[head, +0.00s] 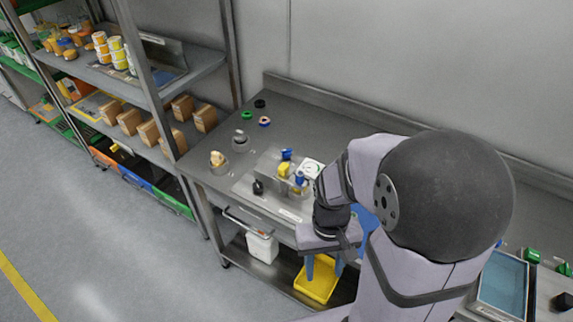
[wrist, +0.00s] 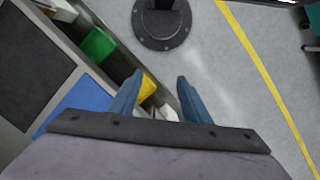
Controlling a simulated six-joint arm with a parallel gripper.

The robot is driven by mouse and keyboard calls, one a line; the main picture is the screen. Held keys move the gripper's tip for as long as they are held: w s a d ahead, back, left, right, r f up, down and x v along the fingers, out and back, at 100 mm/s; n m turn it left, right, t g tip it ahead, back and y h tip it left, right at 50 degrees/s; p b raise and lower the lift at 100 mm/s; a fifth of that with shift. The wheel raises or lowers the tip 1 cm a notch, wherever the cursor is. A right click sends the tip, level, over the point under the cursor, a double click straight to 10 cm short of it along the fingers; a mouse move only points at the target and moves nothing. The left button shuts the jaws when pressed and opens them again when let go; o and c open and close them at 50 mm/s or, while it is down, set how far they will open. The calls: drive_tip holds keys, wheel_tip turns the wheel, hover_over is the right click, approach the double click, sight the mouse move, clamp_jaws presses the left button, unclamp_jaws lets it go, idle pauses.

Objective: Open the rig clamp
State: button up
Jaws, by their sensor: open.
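The rig (head: 240,187) is a flat grey plate on the steel bench with small fittings on it. They include a black knob (head: 258,187), a yellow part (head: 284,169), blue caps (head: 286,154) and a white round gauge (head: 311,168). I cannot tell for sure which fitting is the clamp; my arm covers part of the right side. My gripper (head: 323,277) points down in front of the bench's front edge, to the right of and below the rig, apart from it. In the wrist view its blue fingers (wrist: 160,85) are spread and empty above the floor.
A yellow tray (head: 318,283) and a white container (head: 262,247) are below the bench top. Black and green rings (head: 247,115) and two round holders (head: 240,141) are on the bench. A shelf rack (head: 160,95) stands at left. A tablet-like screen (head: 503,283) is at right.

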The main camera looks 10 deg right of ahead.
sight(284, 167)
drive_tip(key=shift+m+t+y, duration=0.6)
drive_tip(key=shift+t, duration=0.1)
drive_tip(key=w+d, duration=0.1)
drive_tip(key=w, duration=0.4)
drive_tip(key=w+d, duration=0.1)
drive_tip(key=w, duration=0.5)
drive_tip(key=w+d, duration=0.1)
drive_tip(key=w, duration=0.4)
drive_tip(key=shift+w+f, duration=0.3)
drive_tip(key=shift+f, duration=0.05)
drive_tip(key=w+r+n, duration=0.1)
drive_tip(key=w, duration=0.2)
drive_tip(key=w+r+t, duration=0.1)
drive_tip(key=w, duration=0.2)
drive_tip(key=w+r+n+t, duration=0.1)
drive_tip(key=w+r, duration=0.1)
drive_tip(key=w, duration=0.1)
drive_tip(key=shift+a+n+y, duration=0.2)
drive_tip(key=shift+n+y, duration=0.1)
drive_tip(key=shift+y, duration=0.1)
drive_tip(key=w+a+r+n+t+y, duration=0.1)
drive_tip(key=w+r+n, duration=0.3)
drive_tip(key=n, duration=0.4)
drive_tip(key=shift+w+a+r+n, duration=0.35)
drive_tip(key=shift+a+r+n, duration=0.05)
drive_tip(key=shift+r, duration=0.05)
drive_tip(key=shift+p+x, duration=1.55)
drive_tip(key=shift+x, duration=2.15)
